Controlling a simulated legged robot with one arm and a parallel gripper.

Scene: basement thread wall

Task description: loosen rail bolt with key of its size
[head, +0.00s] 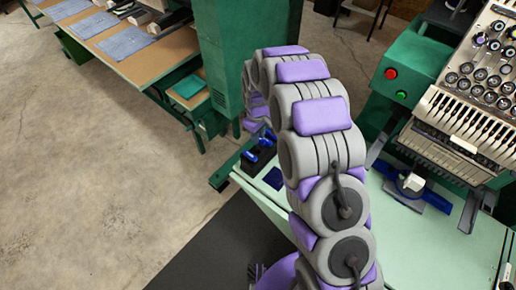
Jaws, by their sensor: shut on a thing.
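My arm rises through the middle of the head view, bends over at the top and runs down on the far side. My gripper and whatever it holds are hidden behind the arm's own links. I cannot make out the key or the rail bolt. A dark block with blue parts (262,152) stands at the left end of the pale green table (262,195), just below the far part of my arm. A small blue piece (273,178) lies on the table in front of it.
A green embroidery machine (415,62) with a panel of dials (485,70) stands at the right. A blue fixture with a white part (412,186) sits below it. A workbench with blue cloths (125,42) and a green cabinet (225,50) stand behind. The concrete floor at left is clear.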

